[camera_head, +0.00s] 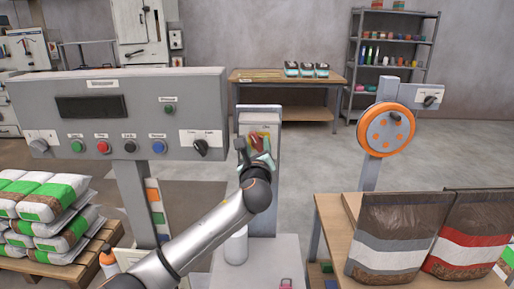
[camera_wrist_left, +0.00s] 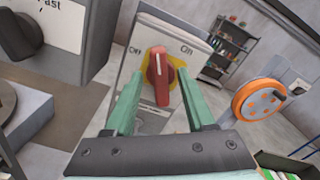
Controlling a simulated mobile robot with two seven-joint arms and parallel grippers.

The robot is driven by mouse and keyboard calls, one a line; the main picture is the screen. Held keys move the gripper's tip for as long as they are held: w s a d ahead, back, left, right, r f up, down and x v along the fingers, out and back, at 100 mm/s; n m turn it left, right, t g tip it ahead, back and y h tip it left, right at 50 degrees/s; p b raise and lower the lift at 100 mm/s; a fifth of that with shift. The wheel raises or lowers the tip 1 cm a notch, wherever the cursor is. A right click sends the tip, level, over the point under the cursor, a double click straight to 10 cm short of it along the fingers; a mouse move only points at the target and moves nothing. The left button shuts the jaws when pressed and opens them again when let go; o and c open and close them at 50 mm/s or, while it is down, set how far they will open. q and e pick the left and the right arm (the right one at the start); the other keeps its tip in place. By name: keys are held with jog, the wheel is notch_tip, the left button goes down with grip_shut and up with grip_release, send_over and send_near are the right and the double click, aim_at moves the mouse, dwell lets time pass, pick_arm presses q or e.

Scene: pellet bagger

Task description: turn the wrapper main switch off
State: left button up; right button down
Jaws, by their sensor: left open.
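The wrapper main switch is a red rotary knob (camera_wrist_left: 158,76) on a yellow disc, on a pale panel (camera_wrist_left: 185,24) with "Off" at upper left and "On" at upper right. Its handle stands nearly upright in the left wrist view, so I cannot tell which label it points to. My left gripper (camera_wrist_left: 158,92) is open, its green fingers on either side of the knob. I cannot tell whether they touch it. In the head view the left gripper (camera_head: 258,158) is in front of the switch post (camera_head: 271,180) and partly hides the switch. My right gripper is out of view.
A grey control box (camera_head: 130,87) with buttons and a dark knob (camera_head: 200,147) stands left of the switch post. An orange wheel (camera_head: 388,129) stands to the right. Filled bags (camera_head: 395,232) stand on a wooden table at right front. Open floor lies behind.

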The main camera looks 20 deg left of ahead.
pick_arm(q)
grip_shut()
dwell(0.5)
